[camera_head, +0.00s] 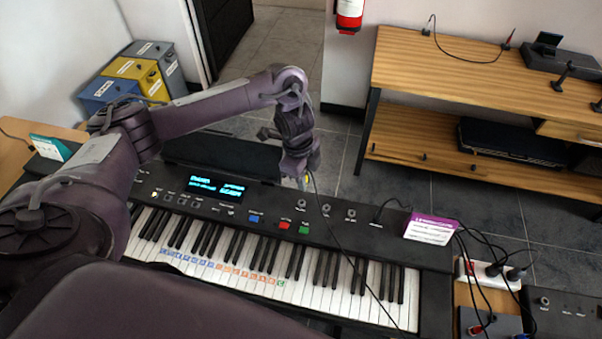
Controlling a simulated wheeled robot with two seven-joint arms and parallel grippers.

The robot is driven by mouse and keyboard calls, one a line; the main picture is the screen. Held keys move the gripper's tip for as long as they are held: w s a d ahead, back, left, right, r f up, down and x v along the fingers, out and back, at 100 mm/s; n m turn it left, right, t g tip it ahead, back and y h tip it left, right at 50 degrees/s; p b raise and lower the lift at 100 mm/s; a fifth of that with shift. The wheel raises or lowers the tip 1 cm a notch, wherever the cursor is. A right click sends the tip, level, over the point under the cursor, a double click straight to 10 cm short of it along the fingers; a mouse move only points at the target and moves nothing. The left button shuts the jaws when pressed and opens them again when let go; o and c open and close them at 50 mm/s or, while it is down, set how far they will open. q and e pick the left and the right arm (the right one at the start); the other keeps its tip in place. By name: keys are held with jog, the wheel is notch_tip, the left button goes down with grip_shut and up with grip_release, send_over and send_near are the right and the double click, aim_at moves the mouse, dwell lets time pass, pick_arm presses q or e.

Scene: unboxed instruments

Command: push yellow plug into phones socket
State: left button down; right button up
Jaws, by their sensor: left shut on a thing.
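The keyboard (431,252) lies across the middle of the view with its black control panel at the back edge. Round sockets sit on the panel, among them a left one (300,205), a middle one (326,209) and a right one (351,214). Their labels are too small to read, so I cannot tell which is phones. My left gripper (303,180) points down just above the left socket, shut on the yellow plug (306,181). Only a little yellow shows. A dark cable runs from there over the keys. Whether the plug touches a socket is unclear. My right gripper is not in view.
A purple-and-white card (431,228) stands on the panel's right end, near another black cable. A power strip (490,270) with plugs and cables is at the right. A wooden shelf (450,75) stands behind, with grey floor between.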

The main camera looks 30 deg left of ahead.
aim_at(303, 205)
pick_arm(q)
jog(key=shift+s+a+f+m, duration=0.25)
jog(key=shift+f+m, duration=0.15)
jog(key=shift+m, duration=0.1)
notch_tip(303, 205, down, 2)
jog(key=shift+b, duration=1.05)
notch_tip(303, 205, down, 3)
jog(key=b, duration=0.3)
jog(key=shift+f, duration=0.15)
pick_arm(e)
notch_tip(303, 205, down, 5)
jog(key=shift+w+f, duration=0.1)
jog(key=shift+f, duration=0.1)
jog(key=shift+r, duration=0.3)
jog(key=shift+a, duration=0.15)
pick_arm(q)
jog(key=shift+p, duration=0.5)
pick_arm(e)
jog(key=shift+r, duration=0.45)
pick_arm(q)
jog(key=shift+f+b, duration=0.8)
jog(key=shift+f, duration=0.3)
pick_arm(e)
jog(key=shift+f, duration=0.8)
pick_arm(q)
jog(key=shift+s, duration=0.1)
